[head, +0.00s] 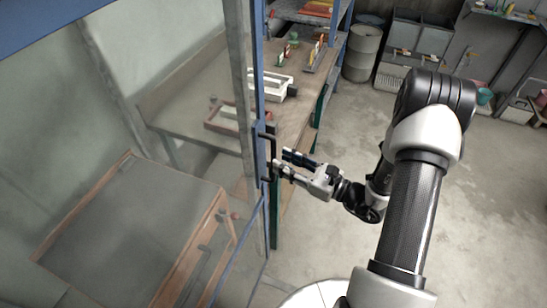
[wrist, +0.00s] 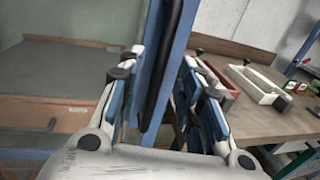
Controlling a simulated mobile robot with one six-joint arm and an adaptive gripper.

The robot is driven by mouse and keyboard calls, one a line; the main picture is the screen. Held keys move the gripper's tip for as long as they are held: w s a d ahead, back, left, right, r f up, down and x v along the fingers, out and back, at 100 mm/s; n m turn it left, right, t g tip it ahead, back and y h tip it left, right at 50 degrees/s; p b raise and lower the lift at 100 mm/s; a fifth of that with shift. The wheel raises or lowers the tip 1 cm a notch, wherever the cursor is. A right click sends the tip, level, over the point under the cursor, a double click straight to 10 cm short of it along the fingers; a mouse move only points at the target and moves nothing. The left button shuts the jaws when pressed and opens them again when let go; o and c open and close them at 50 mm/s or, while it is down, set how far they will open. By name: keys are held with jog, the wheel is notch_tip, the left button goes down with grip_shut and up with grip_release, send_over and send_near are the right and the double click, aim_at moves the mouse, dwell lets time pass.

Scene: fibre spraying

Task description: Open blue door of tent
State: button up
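The tent's blue door edge (head: 259,95) is a narrow upright blue post beside a see-through panel, left of centre in the head view. A black bar handle (head: 274,148) is fixed on it. My gripper (head: 281,162) is at the lower part of the handle, coming from the right. In the wrist view, my gripper (wrist: 168,85) is open, with one blue-padded finger on each side of the black handle (wrist: 163,60). The blue post (wrist: 180,50) stands behind the handle. I cannot tell whether either finger touches the handle.
Behind the panel stands a wooden-framed grey-topped box (head: 130,230). A workbench (head: 296,105) with a white tray (head: 285,88) and a red-brown tray (head: 222,118) stands behind the door edge. The concrete floor (head: 500,200) at the right is clear. A metal drum (head: 362,50) stands at the back.

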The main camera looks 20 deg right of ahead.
aim_at(273, 156)
jog(key=shift+x, duration=2.3)
jog(key=shift+c, duration=0.2)
grip_shut()
